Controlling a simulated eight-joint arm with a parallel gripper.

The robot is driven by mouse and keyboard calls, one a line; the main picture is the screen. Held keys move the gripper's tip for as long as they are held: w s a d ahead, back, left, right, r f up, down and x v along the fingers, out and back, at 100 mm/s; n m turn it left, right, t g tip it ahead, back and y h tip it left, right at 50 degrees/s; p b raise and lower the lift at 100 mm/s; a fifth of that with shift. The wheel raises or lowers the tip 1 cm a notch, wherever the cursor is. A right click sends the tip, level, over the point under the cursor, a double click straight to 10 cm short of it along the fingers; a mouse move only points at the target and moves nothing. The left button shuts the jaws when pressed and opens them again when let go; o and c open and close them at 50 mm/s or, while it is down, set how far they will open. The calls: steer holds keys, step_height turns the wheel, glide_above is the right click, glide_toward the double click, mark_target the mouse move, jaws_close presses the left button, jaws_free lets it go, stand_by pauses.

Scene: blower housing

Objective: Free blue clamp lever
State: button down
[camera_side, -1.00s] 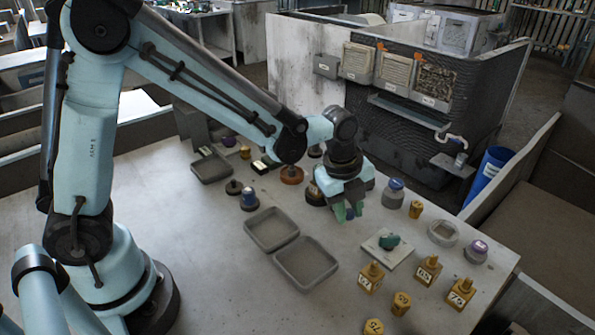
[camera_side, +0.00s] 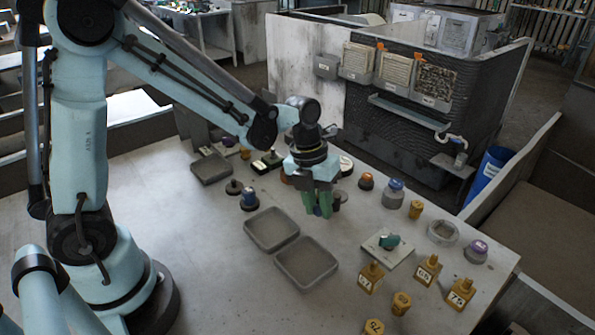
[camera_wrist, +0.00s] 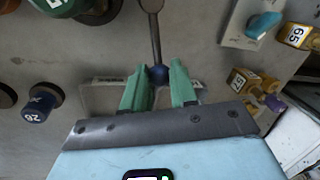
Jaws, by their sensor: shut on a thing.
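The blue clamp lever's dark blue ball knob (camera_wrist: 158,77) sits between my gripper's two green fingers in the wrist view. Its grey rod (camera_wrist: 155,38) runs up from the ball to a round grey end at the top edge. My gripper (camera_side: 322,212) is shut on the ball and points down over the table, to the right of the grey trays. In the side view the fingers hide the ball. I cannot tell whether the lever's far end is still fixed to something.
A blue capped part (camera_side: 249,198) stands at the left. Several knobs stand behind.

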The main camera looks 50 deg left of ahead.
steer(key=shift+a+m, duration=0.55)
steer(key=shift+m, duration=0.35)
steer(key=c, duration=0.9)
jaws_free()
steer(key=shift+r, duration=0.15)
step_height(320, 180, up, 7)
steer(key=a, duration=0.1)
steer(key=shift+s+a, duration=0.2)
steer(key=shift+a, duration=0.1)
steer(key=shift+r, duration=0.1)
